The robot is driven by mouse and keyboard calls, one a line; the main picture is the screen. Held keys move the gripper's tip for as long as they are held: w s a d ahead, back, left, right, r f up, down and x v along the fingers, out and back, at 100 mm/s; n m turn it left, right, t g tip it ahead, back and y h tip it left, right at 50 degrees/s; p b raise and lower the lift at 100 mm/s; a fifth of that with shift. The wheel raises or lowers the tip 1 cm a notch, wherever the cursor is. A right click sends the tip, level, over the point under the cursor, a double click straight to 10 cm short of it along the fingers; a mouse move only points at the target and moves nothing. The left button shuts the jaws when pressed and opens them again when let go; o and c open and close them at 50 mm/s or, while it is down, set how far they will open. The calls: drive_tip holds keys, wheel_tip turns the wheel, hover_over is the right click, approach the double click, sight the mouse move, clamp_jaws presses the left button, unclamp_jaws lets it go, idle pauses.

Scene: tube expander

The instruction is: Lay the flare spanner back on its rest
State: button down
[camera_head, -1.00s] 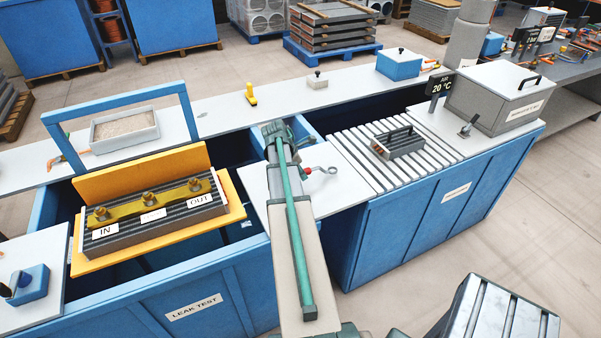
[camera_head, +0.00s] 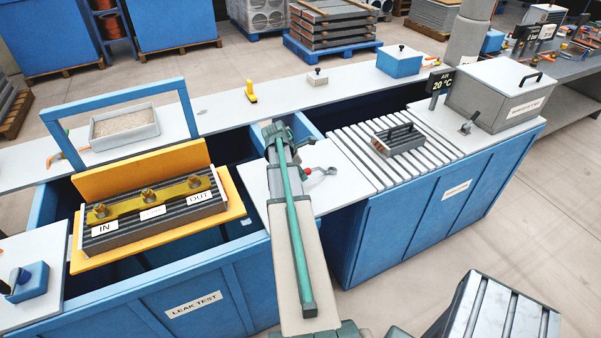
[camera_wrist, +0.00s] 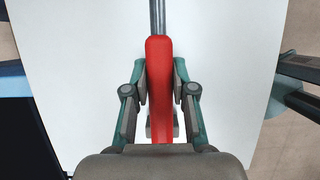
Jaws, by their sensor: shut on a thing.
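The flare spanner has a red handle (camera_wrist: 159,85) and a grey metal shaft that runs off the top of the wrist view. In the head view its open grey hook end (camera_head: 331,171) shows just right of my arm, over the white worktop (camera_head: 345,195). My gripper (camera_wrist: 160,98) is shut on the red handle, with one finger on each side. A small pale grey block (camera_wrist: 149,127) shows low beside the handle; I cannot tell whether it is the rest or whether the spanner touches it. My arm hides most of the gripper in the head view.
A slatted top (camera_head: 352,143) with a grey finned block (camera_head: 398,140) is to the right. The yellow leak-test fixture (camera_head: 140,170) stands left over an open blue tank. A white rear shelf (camera_head: 285,98) runs behind. The worktop around the spanner is mostly clear.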

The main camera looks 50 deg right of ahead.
idle(0.3)
drive_tip(key=c, duration=0.9)
unclamp_jaws()
drive_tip(key=shift+f, duration=0.1)
drive_tip(key=shift+p+v, duration=2.8)
drive_tip(key=shift+v, duration=1.25)
